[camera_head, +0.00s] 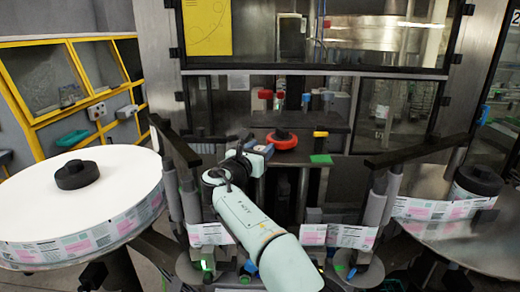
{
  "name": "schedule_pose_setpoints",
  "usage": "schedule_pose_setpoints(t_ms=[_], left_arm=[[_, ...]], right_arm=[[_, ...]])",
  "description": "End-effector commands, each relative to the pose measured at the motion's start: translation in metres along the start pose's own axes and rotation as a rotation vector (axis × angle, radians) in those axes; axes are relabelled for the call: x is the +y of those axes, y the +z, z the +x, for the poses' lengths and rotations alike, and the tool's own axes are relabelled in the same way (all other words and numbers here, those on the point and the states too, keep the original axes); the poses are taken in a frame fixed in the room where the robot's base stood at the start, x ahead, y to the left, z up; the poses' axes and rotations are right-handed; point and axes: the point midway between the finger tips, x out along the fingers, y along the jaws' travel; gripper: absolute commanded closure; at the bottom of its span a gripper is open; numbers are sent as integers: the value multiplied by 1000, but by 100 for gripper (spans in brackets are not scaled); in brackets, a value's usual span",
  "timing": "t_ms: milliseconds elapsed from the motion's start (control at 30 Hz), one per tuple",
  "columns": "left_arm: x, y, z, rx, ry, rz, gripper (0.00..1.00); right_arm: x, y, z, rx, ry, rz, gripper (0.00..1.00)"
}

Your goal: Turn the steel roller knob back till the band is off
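My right arm comes in from the bottom middle, and my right gripper (262,151) is at its far end, in front of the machine's middle. The wrist hides most of the fingers, so I cannot tell whether they are open or shut or touch anything. The printed label band (95,240) wraps the large white reel (35,205) at left. Pieces of it also show at the grey rollers and around the right-hand plate. I cannot single out the steel roller knob; it may be hidden behind my arm. My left gripper is not in view.
An orange-red ring with a dark centre (283,139) sits just beyond my gripper. Dark bars (418,151) reach out on both sides above the grey rollers (375,208). A glazed guard (315,35) stands behind. A black hub (478,180) stands on the right plate.

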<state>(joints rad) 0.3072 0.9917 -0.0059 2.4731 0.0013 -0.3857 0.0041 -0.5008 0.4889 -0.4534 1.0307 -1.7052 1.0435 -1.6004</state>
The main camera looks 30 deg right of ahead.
Motion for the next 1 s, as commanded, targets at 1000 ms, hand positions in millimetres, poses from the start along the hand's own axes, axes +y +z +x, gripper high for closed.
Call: schedule_pose_setpoints(t_ms=[1000], left_arm=[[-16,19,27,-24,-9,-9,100]], right_arm=[[-2,0,1,0,467,0,88]])
